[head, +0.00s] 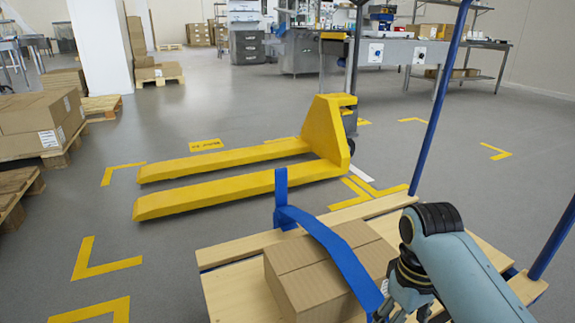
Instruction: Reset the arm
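My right arm comes in from the lower right, light blue with a black joint. Its grey gripper (403,308) points down over the right side of a cardboard box (318,277). The bottom edge of the picture cuts off the fingertips, so I cannot tell whether it is open or shut. The box sits on a wooden platform (233,290). My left gripper is not in view.
Blue posts (440,95) rise from the platform's right side. A yellow pallet jack (250,165) stands beyond it on the grey floor. Cartons (38,122) on pallets are at the left. Workbenches (400,52) line the back. The floor at the left front is open.

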